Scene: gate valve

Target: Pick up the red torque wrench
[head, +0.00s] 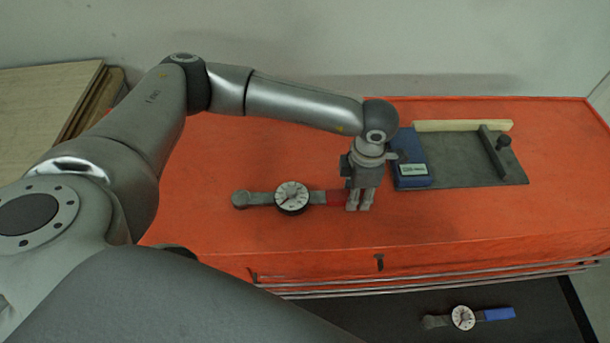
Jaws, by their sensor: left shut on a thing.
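The red torque wrench (292,197) lies across the orange bench top, with a grey head at the left, a round white dial in the middle and a red handle at the right. My left gripper (359,207) points down at the handle's right end. It is shut on the red handle, and its fingers hide the handle's tip. The wrench appears to be at the bench surface; I cannot tell whether it is lifted. My right gripper is not in view.
A blue box (410,160) stands just right of my gripper, beside a dark plate (470,176) with a wooden strip (463,126) and a clamp bar. A blue-handled wrench (464,317) lies lower, on a dark surface. Wooden boards (45,105) are at the left.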

